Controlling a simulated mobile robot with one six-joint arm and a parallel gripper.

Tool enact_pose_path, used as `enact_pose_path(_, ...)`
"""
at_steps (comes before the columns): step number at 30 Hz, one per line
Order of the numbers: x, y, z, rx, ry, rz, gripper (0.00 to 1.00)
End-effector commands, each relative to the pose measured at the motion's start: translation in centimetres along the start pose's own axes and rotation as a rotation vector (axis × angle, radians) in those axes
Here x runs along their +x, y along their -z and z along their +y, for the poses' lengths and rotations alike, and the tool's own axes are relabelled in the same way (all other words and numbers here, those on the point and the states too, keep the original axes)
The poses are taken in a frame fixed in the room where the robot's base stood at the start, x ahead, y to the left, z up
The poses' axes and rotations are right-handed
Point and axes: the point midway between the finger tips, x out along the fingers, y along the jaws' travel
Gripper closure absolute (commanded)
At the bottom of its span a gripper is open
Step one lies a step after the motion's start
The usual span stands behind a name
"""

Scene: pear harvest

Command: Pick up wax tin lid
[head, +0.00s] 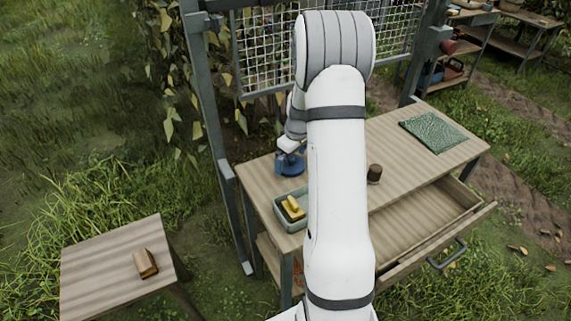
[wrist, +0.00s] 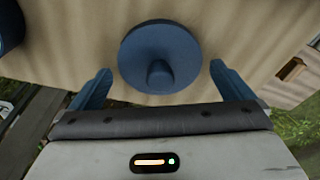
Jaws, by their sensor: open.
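The wax tin lid (wrist: 160,52) is a blue round disc with a short knob, lying on the wooden workbench in the wrist view. My gripper (wrist: 160,72) is open, with one blue finger on each side of the lid and visible gaps to it. The fingers are not closed on the lid. In the head view, the lid (head: 293,165) shows as a blue patch at the bench's left part, partly hidden by my arm. A dark blue rounded thing (wrist: 9,25), cut off at the wrist view's upper left corner, may be the tin.
A green tray (head: 291,222) holding yellow things stands near the lid on the workbench (head: 385,135). A brown cup (head: 374,174), a green cloth (head: 433,131) and an open drawer (head: 430,225) lie to the right. A side table (head: 100,275) bears a brown block (head: 146,263).

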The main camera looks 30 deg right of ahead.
Motion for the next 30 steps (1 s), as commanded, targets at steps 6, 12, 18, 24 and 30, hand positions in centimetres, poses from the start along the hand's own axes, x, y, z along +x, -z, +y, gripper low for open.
enact_pose_path(6, 0.36, 0.01, -0.01, 0.000, -0.001, 0.001, 0.00)
enact_pose_path(12, 0.34, 0.02, -0.02, 0.000, 0.000, 0.001, 0.11)
enact_pose_path(18, 0.33, 0.03, -0.03, 0.000, -0.001, 0.001, 0.28)
enact_pose_path(24, 0.31, 0.04, -0.03, 0.000, -0.001, 0.001, 0.37)
enact_pose_path(30, -0.12, 0.14, -0.01, -0.001, -0.002, 0.002, 0.37)
